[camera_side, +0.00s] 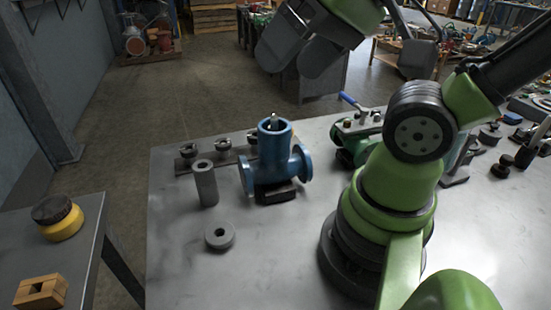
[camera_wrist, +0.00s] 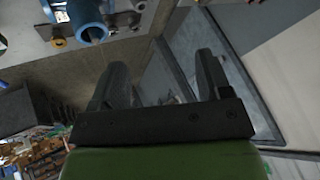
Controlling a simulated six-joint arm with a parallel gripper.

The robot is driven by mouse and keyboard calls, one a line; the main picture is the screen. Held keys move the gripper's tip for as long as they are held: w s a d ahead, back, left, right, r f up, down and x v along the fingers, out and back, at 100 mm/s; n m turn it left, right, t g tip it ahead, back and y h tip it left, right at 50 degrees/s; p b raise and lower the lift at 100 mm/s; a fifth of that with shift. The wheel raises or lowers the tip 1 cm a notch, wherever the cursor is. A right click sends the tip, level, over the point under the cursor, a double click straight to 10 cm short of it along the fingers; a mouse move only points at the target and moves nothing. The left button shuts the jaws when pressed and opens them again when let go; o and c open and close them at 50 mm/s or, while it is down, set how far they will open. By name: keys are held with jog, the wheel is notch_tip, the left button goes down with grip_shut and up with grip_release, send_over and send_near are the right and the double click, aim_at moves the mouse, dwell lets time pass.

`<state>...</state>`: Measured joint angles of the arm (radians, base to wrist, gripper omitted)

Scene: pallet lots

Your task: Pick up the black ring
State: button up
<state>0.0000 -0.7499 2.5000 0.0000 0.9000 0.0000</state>
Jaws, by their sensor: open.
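No thing stands out clearly as a black ring. A dark round piece (camera_side: 51,208) sits on top of a yellow cylinder (camera_side: 63,226) on the left side table; I cannot tell whether it has a hole. Small black round parts (camera_side: 503,167) lie at the right of the metal table. A grey ring (camera_side: 219,236) lies flat near the table's front left. My gripper (camera_side: 292,67) is high above the back of the table, apart from all of these. In the wrist view my gripper (camera_wrist: 162,63) shows two separated fingers with nothing between them.
A blue pipe fitting (camera_side: 273,160) stands on the metal table (camera_side: 180,275), with a tall grey hollow cylinder (camera_side: 205,183) beside it. A green device (camera_side: 352,138) with a blue lever is behind my arm. A wooden block (camera_side: 41,291) lies on the side table. The front left is mostly clear.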

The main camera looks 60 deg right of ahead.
jog(key=shift+o, duration=0.2)
dwell(0.3)
jog(key=m+g+h, duration=0.2)
jog(key=m+g, duration=0.5)
jog(key=m, duration=2)
send_over(255, 137)
notch_tip(255, 137, down, 17)
jog(key=f, duration=0.2)
jog(key=d+f, duration=0.1)
jog(key=f, duration=0.1)
jog(key=shift+d+f, duration=0.1)
jog(key=shift+f, duration=0.1)
jog(key=shift+w+d+f, duration=0.1)
jog(key=shift+w+f, duration=0.05)
jog(key=shift+f, duration=2.95)
jog(key=c, duration=1.1)
